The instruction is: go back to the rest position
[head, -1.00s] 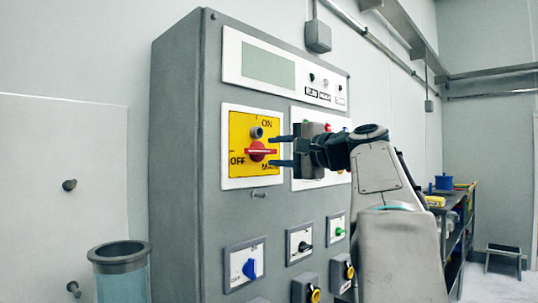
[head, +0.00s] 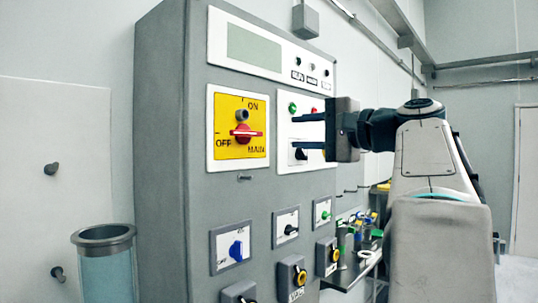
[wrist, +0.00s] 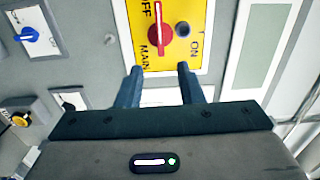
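My gripper (head: 308,131) is in front of the grey control cabinet (head: 160,150), to the right of the yellow main switch panel. Its two dark blue fingers point left and are apart, with nothing between them. The red main switch handle (head: 246,133) lies level on the yellow plate (head: 229,109), pointing along the OFF side. In the wrist view the fingertips (wrist: 160,80) are open and short of the red handle (wrist: 159,27), with a gap. My gripper hides part of the white panel (head: 289,165) with a green and a red button.
A blue switch (head: 235,251) and other small switches sit lower on the cabinet. A clear cylinder with a grey rim (head: 103,234) stands at the left. A shelf (head: 350,272) with coloured items is behind my arm. Open floor shows at the far right.

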